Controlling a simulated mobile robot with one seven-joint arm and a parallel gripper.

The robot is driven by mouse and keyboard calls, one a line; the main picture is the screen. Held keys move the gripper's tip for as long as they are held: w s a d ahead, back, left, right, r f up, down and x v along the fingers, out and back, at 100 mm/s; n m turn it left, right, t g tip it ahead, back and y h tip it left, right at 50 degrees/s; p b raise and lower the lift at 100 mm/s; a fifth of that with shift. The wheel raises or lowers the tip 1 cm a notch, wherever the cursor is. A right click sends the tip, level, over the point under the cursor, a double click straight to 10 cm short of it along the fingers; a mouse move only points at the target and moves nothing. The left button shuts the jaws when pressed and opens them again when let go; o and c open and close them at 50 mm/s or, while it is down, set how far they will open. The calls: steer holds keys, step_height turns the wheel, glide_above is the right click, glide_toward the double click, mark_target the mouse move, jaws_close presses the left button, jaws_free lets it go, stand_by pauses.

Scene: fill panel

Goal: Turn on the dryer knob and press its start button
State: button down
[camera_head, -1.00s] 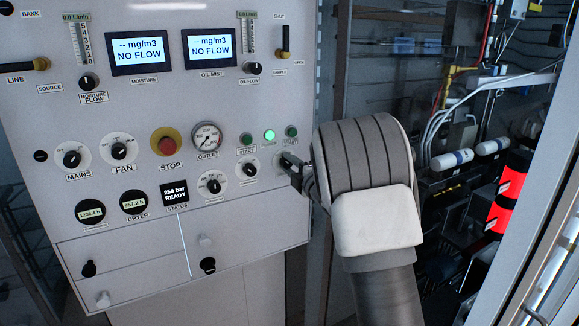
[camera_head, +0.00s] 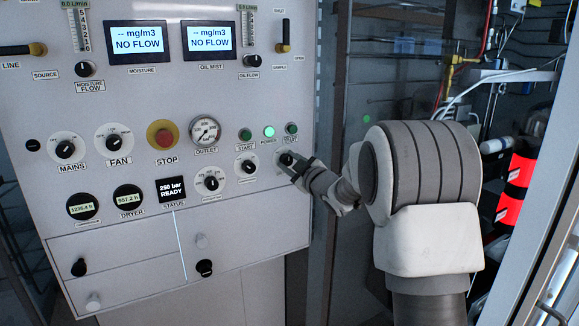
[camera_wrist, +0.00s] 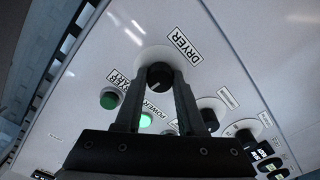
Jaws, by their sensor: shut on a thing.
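The dryer knob (camera_wrist: 159,76) is a black round knob on a white disc, with the label DRYER beside it in the wrist view. In the head view the knob (camera_head: 286,158) is at the panel's right edge. My gripper (camera_wrist: 160,84) is shut on the knob, one finger on each side. It also shows in the head view (camera_head: 291,166), reaching in from the right. The dryer start button (camera_wrist: 110,98) is green and unlit, next to the knob. In the head view the start button (camera_head: 291,128) is just above the knob.
A lit green power lamp (camera_head: 269,132) and another green start button (camera_head: 245,135) sit left of the dryer button. A red stop button (camera_head: 162,135) and a round gauge (camera_head: 205,131) are farther left. Right of the panel is an open bay with cables and red cylinders (camera_head: 514,185).

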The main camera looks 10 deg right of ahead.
steer(key=m, duration=0.4)
steer(key=shift+d+m, duration=0.1)
steer(key=shift+m, duration=0.2)
steer(key=shift+m+p, duration=0.5)
steer(key=shift+m, duration=1.2)
steer(key=c, duration=0.5)
jaws_free()
steer(key=b+v, duration=0.2)
steer(key=v, duration=1.5)
steer(key=shift+s, duration=0.25)
steer(key=shift+b, duration=0.3)
